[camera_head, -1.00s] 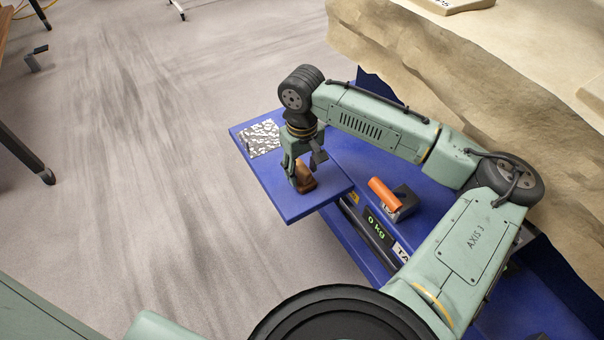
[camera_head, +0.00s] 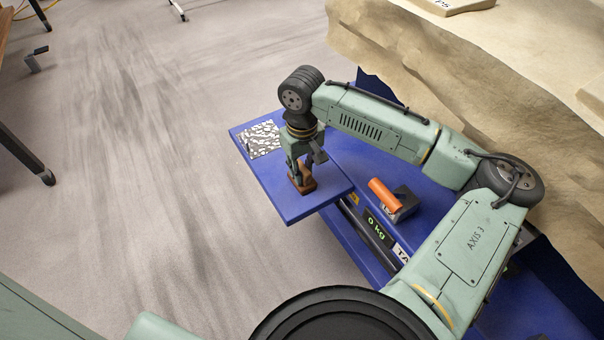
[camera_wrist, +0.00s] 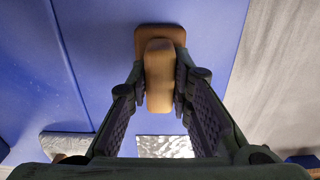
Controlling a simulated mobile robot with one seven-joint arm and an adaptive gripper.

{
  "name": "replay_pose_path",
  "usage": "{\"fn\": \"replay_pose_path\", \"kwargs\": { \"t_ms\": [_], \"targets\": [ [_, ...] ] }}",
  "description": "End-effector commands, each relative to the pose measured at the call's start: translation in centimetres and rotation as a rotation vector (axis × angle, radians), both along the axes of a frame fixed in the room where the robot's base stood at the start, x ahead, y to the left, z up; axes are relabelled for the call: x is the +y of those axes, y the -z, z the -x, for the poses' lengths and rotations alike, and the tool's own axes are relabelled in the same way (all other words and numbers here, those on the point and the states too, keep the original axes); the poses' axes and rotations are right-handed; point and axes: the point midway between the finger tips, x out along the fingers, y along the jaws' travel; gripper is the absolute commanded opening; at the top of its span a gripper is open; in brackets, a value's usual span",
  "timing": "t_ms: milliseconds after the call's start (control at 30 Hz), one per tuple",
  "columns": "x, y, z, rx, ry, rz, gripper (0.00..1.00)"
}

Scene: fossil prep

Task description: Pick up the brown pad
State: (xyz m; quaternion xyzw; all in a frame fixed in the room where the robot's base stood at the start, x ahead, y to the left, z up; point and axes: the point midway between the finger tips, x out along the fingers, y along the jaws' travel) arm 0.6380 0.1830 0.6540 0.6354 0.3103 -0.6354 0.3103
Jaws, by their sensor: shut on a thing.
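The brown pad (camera_head: 307,187) is a small brown block with a raised, lighter brown grip on top. It is on the blue shelf (camera_head: 290,207), near its front edge; I cannot tell whether it is touching or slightly lifted. My gripper (camera_head: 301,178) points down over it and is shut on its grip. In the wrist view the two fingertips (camera_wrist: 160,78) press on the sides of the grip, and the pad's wider base (camera_wrist: 160,31) shows beyond them. The fingers hide part of the pad in the head view.
A black-and-white speckled patch (camera_head: 262,139) lies on the shelf's far left corner. To the right, a tool with an orange handle (camera_head: 384,194) and grey base rests near a "0 kg" display (camera_head: 378,226). A large tan rock-like block (camera_head: 470,80) stands behind. Open floor is left.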

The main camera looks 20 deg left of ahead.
Motion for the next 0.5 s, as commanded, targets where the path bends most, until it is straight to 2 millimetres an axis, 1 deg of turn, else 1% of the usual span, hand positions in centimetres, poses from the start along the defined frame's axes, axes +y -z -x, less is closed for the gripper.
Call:
{"fn": "replay_pose_path", "kwargs": {
  "t_ms": [167,267,367,467,500],
  "targets": [
    [0.0,-0.2,0.0,-0.001,0.000,-0.001,0.00],
    [0.1,-0.8,0.0,-0.002,0.000,-0.002,0.00],
    [0.1,-1.8,0.0,-0.001,0.000,-0.003,0.00],
    [0.1,-3.2,0.0,-0.002,0.000,-0.002,0.00],
    [0.3,-3.5,0.4,0.000,-0.004,-0.003,0.00]
  ]
}}
